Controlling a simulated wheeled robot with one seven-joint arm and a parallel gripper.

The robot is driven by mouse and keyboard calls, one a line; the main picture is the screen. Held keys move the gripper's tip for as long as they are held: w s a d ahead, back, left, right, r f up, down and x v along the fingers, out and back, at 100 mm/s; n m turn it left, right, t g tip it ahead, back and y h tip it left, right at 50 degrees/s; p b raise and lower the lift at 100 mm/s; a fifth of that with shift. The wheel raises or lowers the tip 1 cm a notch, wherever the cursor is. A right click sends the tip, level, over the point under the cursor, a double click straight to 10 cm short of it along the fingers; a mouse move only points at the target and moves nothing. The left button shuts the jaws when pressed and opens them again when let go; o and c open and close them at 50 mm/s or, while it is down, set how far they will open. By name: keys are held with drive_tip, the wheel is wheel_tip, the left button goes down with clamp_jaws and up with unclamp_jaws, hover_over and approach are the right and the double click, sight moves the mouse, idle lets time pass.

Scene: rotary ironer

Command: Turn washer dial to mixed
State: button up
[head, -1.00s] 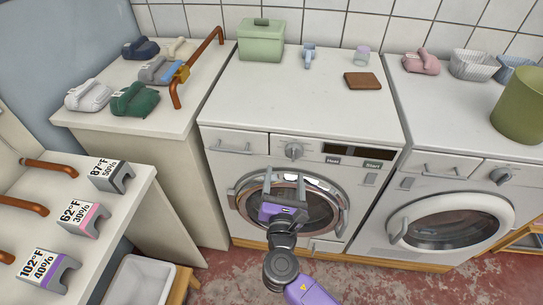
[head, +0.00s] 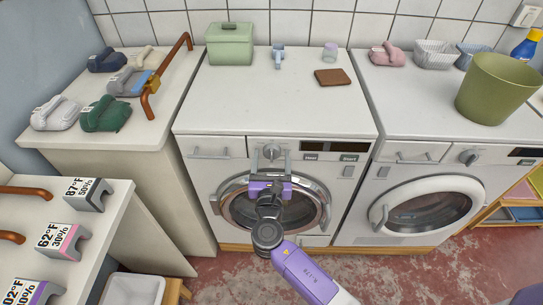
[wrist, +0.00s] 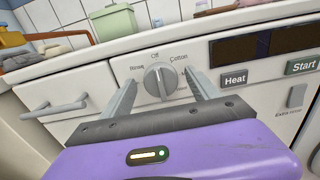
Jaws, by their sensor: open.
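The washer dial (wrist: 160,80) is a round grey knob with a raised bar on the front panel of the left washer (head: 270,100). In the wrist view its bar stands roughly upright, towards the Off label at the top. Cotton is printed at its upper right and another label at its left; a label at its lower right is partly hidden and unreadable. My gripper (wrist: 161,88) is open, with one finger on each side of the dial; I cannot tell whether they touch it. In the head view the dial (head: 271,153) shows just above my gripper.
The Heat button (wrist: 234,79) and Start button (wrist: 303,65) are right of the dial, below a dark display (wrist: 265,43). A drawer handle (wrist: 53,107) sticks out at the left. A second machine (head: 430,205) stands close on the right.

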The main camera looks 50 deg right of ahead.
drive_tip(key=shift+w+d, duration=0.1)
drive_tip(key=shift+d, duration=0.05)
drive_tip(key=shift+c, duration=0.4)
drive_tip(key=c, duration=1.3)
drive_tip(key=shift+o, duration=0.2)
